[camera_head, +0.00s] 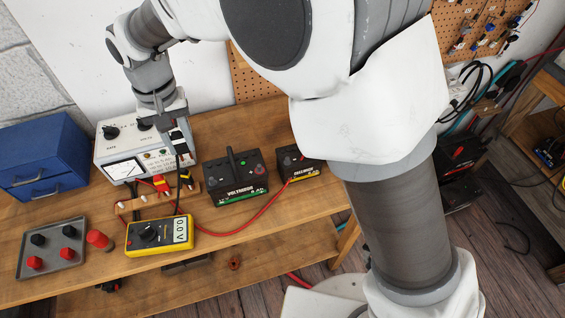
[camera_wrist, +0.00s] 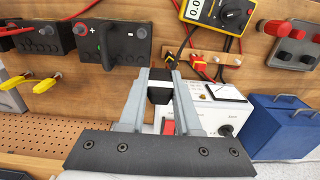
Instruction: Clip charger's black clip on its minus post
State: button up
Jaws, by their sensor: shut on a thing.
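The charger (camera_head: 140,150) is a pale box with a gauge and dark knobs, at the back left of the bench. It also shows in the wrist view (camera_wrist: 207,115), partly behind my gripper. My gripper (camera_head: 174,134) is over the charger's right part. In the wrist view its fingers (camera_wrist: 160,82) are shut on a black clip (camera_wrist: 159,88). A dark cable hangs below the gripper in the head view. I cannot make out the minus post; the gripper covers part of the charger. A red patch (camera_wrist: 168,127) shows between the fingers.
A wooden rack (camera_head: 130,205) before the charger holds a red clip (camera_head: 161,185) and a yellow-and-black clip (camera_head: 186,179). A yellow multimeter (camera_head: 150,236) lies in front. Two black batteries (camera_head: 236,180) (camera_head: 292,165) stand right, a blue cabinet (camera_head: 40,150) left, a grey tray (camera_head: 52,265) front left.

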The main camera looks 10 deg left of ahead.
jog(key=b, duration=0.1)
send_near(287, 158)
jog(key=f+b, duration=0.1)
jog(key=b, duration=0.2)
jog(key=shift+f, duration=0.4)
jog(key=shift+f+b, duration=0.45)
jog(key=shift+f, duration=0.25)
jog(key=shift+f, duration=0.15)
jog(key=shift+f+b, duration=0.8)
jog(key=shift+f, duration=0.3)
jog(key=o, duration=1)
